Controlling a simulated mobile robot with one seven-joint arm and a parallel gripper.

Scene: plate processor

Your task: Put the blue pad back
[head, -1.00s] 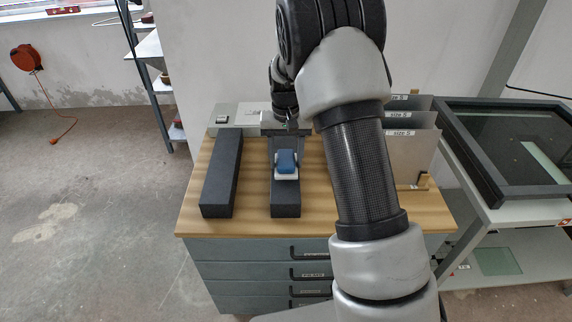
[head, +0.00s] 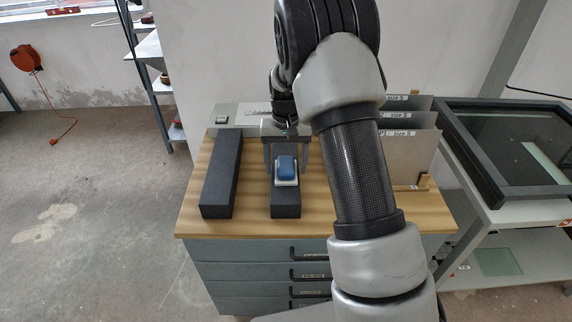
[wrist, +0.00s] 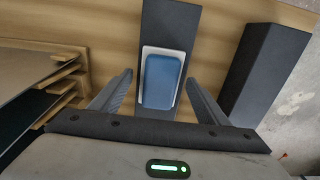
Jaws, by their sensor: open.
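The blue pad (head: 287,164) has a white base (head: 287,183) and sits on the right-hand dark foam block (head: 286,206) on the wooden top. In the wrist view the pad (wrist: 161,80) lies flat, lengthwise along the block (wrist: 170,25). My gripper (head: 286,170) is open above the block. In the wrist view its two fingers (wrist: 159,78) are spread either side of the pad, with a visible gap on each side. Nothing is held.
A second dark block (head: 221,178) lies to the left on the cabinet top (head: 252,222). Grey plates labelled by size (head: 408,160) stand in a wooden rack at right. A grey device (head: 235,117) is behind. A dark-framed table (head: 515,150) stands far right.

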